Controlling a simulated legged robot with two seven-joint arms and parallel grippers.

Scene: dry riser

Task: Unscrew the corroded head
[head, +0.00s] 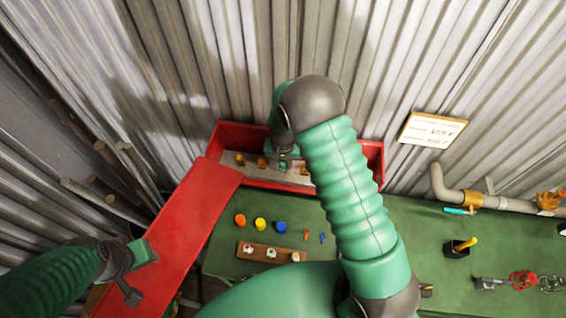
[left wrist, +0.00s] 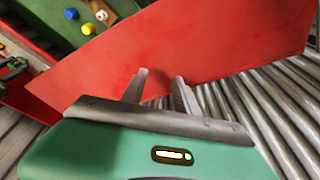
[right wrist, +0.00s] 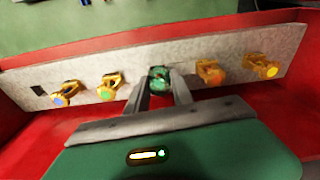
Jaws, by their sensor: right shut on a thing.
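The corroded head (right wrist: 159,79) is green and sits in the middle of a pale strip (right wrist: 215,56), between brass-coloured heads, in the right wrist view. My right gripper (right wrist: 160,82) is shut on it, a finger on either side. In the head view my right gripper (head: 284,163) is at the red cabinet, and my forearm covers part of the cabinet. My left gripper (head: 143,272) is open and empty beside the red door panel (head: 180,225). In the left wrist view its two fingers (left wrist: 160,82) stand apart in front of the red panel.
The red cabinet (head: 371,155) stands against the corrugated wall. The green bench (head: 420,225) holds orange, yellow and blue caps (head: 260,225), a wooden block with white-topped heads (head: 271,252), and a black holder (head: 458,248). A pipe (head: 500,202) runs at the right.

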